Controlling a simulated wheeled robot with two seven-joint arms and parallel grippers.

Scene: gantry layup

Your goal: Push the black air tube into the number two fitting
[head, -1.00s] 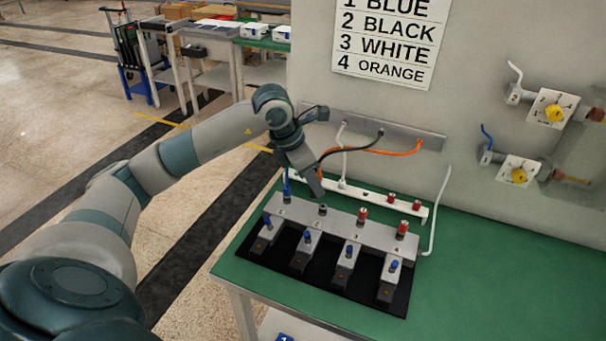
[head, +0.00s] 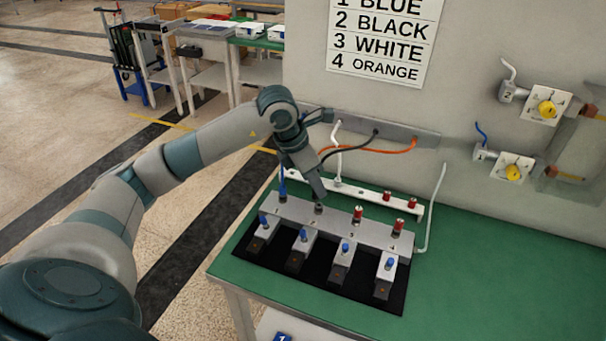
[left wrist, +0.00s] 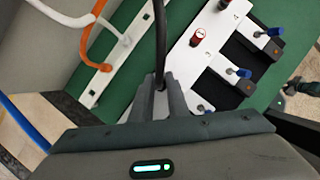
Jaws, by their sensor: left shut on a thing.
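My left gripper (head: 319,195) is shut on the black air tube (head: 352,142), which runs from the wall strip to the gripper. In the left wrist view the black tube (left wrist: 161,45) passes between the closed fingers (left wrist: 160,103). The number two fitting (head: 318,209) is second from the left on the grey manifold (head: 338,221), right under the fingertips. The fingers hide the tube's end, so I cannot tell whether it is in the fitting. My right gripper is not in view.
A blue tube (head: 282,187) stands at the leftmost fitting. Red-capped fittings (head: 357,214) (head: 397,227) stand to the right. Behind is a white rail (head: 350,189) with red caps; white and orange tubes (head: 393,152) hang near the arm. The green table (head: 480,275) is clear at right.

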